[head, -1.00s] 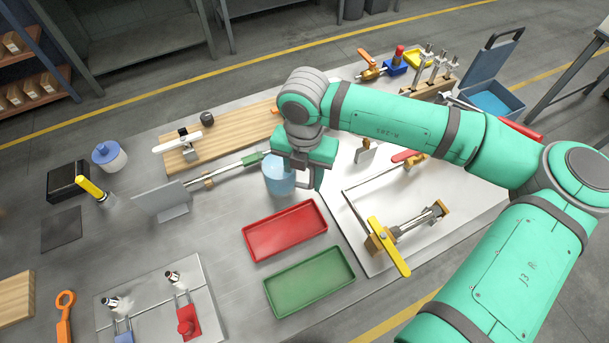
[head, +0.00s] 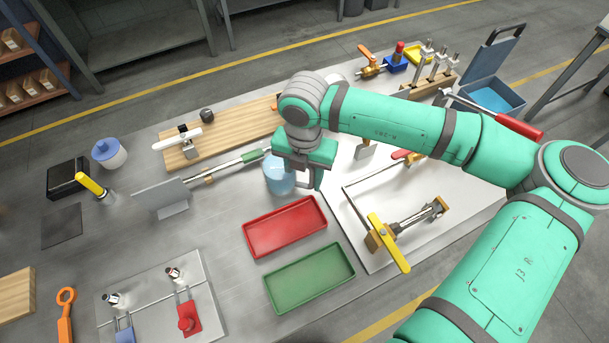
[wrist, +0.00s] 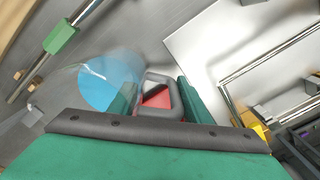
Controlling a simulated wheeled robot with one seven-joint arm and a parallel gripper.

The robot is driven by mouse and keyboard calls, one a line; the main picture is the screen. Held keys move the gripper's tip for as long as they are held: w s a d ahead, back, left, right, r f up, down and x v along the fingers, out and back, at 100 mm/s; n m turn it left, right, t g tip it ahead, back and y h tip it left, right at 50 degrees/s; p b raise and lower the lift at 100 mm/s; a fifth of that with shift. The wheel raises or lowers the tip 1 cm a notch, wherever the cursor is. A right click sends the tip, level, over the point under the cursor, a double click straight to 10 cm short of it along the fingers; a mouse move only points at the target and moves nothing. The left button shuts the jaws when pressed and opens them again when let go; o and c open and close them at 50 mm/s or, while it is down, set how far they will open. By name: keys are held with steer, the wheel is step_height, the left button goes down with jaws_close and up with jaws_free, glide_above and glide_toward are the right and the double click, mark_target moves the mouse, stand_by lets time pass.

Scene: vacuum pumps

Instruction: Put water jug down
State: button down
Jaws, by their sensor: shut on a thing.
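The water jug (head: 279,176) is a clear round vessel with light blue water, partly hidden under my gripper in the head view. In the wrist view the jug (wrist: 108,84) is left of the fingers, and its dark grey loop handle (wrist: 160,97) lies between them. My gripper (head: 300,180) is shut on the handle; the fingers also show in the wrist view (wrist: 158,98). The jug looks roughly upright, just behind the red tray. I cannot tell whether its base touches the table.
A red tray (head: 246,238) and a green tray (head: 268,291) lie in front of the jug. A rod with a green sleeve (head: 252,156) is close on its left. A white panel with pipework (head: 375,262) is on the right. Bare table (head: 215,220) shows left of the red tray.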

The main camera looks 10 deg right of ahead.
steer(key=shift+f, duration=0.15)
steer(key=c, duration=0.9)
jaws_free()
step_height(320, 180, up, 11)
steer(key=shift+f, duration=0.1)
steer(key=shift+c, duration=0.2)
jaws_close()
steer(key=shift+w, duration=0.1)
stand_by(0.4)
